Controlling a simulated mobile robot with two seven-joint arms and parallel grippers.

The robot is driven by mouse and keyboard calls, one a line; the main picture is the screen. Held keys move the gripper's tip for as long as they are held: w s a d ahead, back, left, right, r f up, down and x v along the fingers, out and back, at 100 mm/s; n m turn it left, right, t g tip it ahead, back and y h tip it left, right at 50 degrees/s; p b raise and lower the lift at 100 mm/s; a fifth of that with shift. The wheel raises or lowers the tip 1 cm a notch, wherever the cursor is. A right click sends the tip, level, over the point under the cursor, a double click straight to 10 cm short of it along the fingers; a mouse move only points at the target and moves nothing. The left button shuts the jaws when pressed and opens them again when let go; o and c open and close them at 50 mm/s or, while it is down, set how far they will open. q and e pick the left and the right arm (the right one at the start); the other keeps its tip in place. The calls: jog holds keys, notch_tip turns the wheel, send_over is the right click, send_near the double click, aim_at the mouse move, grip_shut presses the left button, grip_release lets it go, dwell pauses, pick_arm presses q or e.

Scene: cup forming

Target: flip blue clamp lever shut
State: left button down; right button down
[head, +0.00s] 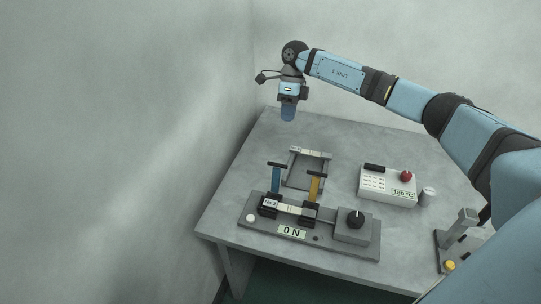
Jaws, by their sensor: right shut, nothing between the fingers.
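The blue clamp lever (276,180) stands upright at the left of the clamp fixture (335,238), with a dark crossbar handle on top. A yellow lever (314,187) stands upright beside it on the right. A pale bar (289,208) lies across the fixture between the dark clamp blocks. My right gripper (288,115) is shut and empty, pointing down above the back left part of the table, behind and above the blue lever and apart from it. My left gripper does not show.
A grey frame (289,172) stands behind the levers. A dark knob (356,217) sits on the fixture's right block, above an ON label (292,232) to its left. A white control box (388,186) with a red knob stands right. A grey stand (458,228) is at the right edge.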

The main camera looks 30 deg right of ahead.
jog(key=shift+s, duration=0.1)
jog(key=p, duration=0.3)
send_over(276, 178)
jog(key=w+d, duration=0.3)
notch_tip(276, 178, down, 9)
jog(key=shift+d+f, duration=0.2)
